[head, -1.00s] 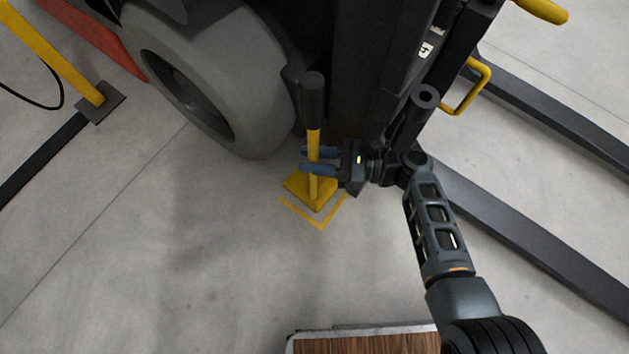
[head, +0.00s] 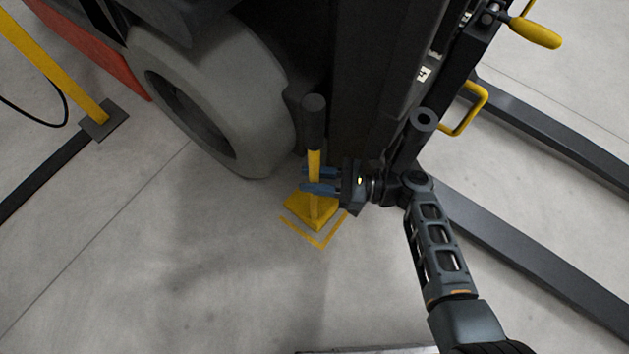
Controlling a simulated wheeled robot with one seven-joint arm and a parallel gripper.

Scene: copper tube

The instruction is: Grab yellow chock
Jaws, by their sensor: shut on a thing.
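The yellow chock (head: 311,209) has a square yellow base and an upright yellow handle with a black grip (head: 314,120) on top. It stands near the grey forklift wheel (head: 215,100), over a yellow corner marking (head: 322,243) on the floor. My gripper (head: 318,180) comes from the right and is shut on the chock's yellow handle, just below the black grip, with blue fingers on it. Whether the base touches the floor is hard to tell.
The forklift's dark mast (head: 375,80) rises right behind the chock. Long dark forks (head: 540,260) lie to the right, and a yellow handle bar (head: 470,110) sticks out there. A yellow post (head: 60,70) stands at the left. The floor (head: 170,270) in front is clear.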

